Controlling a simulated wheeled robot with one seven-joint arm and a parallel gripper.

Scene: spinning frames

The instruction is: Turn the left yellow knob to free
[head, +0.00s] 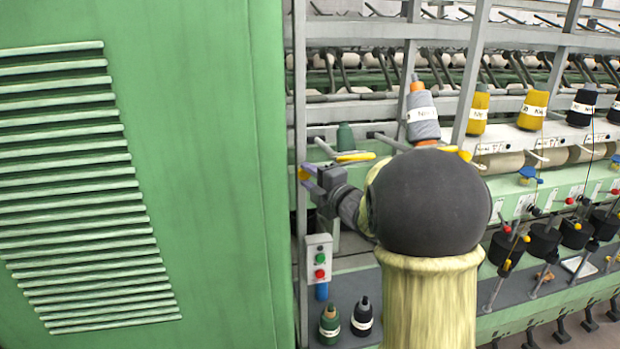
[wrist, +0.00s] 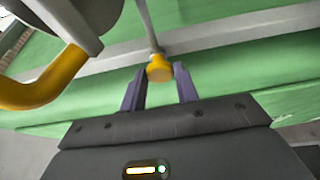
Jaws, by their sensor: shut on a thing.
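The left yellow knob (wrist: 160,70) is a small round yellow cap at the end of a thin grey rod in the wrist view. In the head view, a bit of the knob (head: 302,174) shows beside the grey post. My gripper (head: 306,179) reaches left to it. In the wrist view, the purple fingers of my gripper (wrist: 158,76) stand on either side of the knob and are shut on it. The knob's turn position cannot be read.
A large green cabinet (head: 130,180) stands close on the left. A switch box (head: 319,258) hangs below my gripper. Yarn cones (head: 329,323) stand on the lower shelf. A curved yellow part (wrist: 45,88) is close by at the wrist view's left.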

